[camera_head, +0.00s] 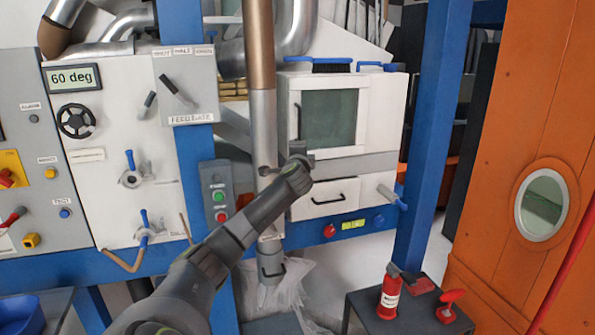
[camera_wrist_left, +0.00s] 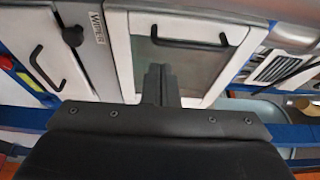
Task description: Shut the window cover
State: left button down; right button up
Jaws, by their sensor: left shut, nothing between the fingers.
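The window cover (camera_head: 330,92) is a pale panel with a dark greenish pane on the front of a white box. A black bar handle (camera_head: 297,120) stands along its left side. The cover looks close to the box front; I cannot tell if a small gap is left. My left gripper (camera_head: 298,157) is shut and empty, near the cover's lower left corner, below the handle. In the left wrist view the shut fingers (camera_wrist_left: 160,82) point at the pane, with the black handle (camera_wrist_left: 190,43) beyond them. I cannot tell whether they touch the cover. My right gripper is not in view.
A metal pipe (camera_head: 263,115) runs down just left of the cover. A drawer (camera_head: 325,198) with a black handle is below it. A blue post (camera_head: 430,130) stands to the right. A fire extinguisher (camera_head: 389,292) stands on a dark table at the lower right.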

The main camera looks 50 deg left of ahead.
pick_arm(q)
jog(key=b+v, duration=0.3)
jog(key=v, duration=0.8)
jog(key=shift+s+d, duration=0.25)
notch_tip(320, 180, down, 30)
jog(key=a+n+g+h, duration=0.2)
jog(key=a+g+h, duration=0.1)
jog(key=g+h, duration=0.1)
jog(key=s+d+f+n+g+h, duration=0.15)
jog(key=s+f, duration=0.35)
jog(key=f, duration=0.6)
jog(key=s+d+f+g+h, duration=0.1)
jog(key=s+d+f, duration=0.2)
jog(key=s+f, duration=0.55)
jog(key=s+d+f+n+g+h, duration=0.1)
jog(key=s+d+f, duration=0.5)
jog(key=f, duration=0.4)
jog(key=s+d+f+n+g+h, duration=0.2)
jog(key=s+d+f, duration=0.2)
jog(key=s+f, duration=0.45)
jog(key=s+d+f+n+g+h, duration=0.1)
jog(key=s+d+f, duration=0.4)
jog(key=s+d, duration=0.3)
jog(key=s+d+f+n+g+h, duration=0.1)
jog(key=s+d+f, duration=0.5)
jog(key=s+d, duration=0.3)
jog(key=s, duration=0.2)
jog(key=shift+s+n, duration=0.35)
jog(key=shift+s, duration=0.05)
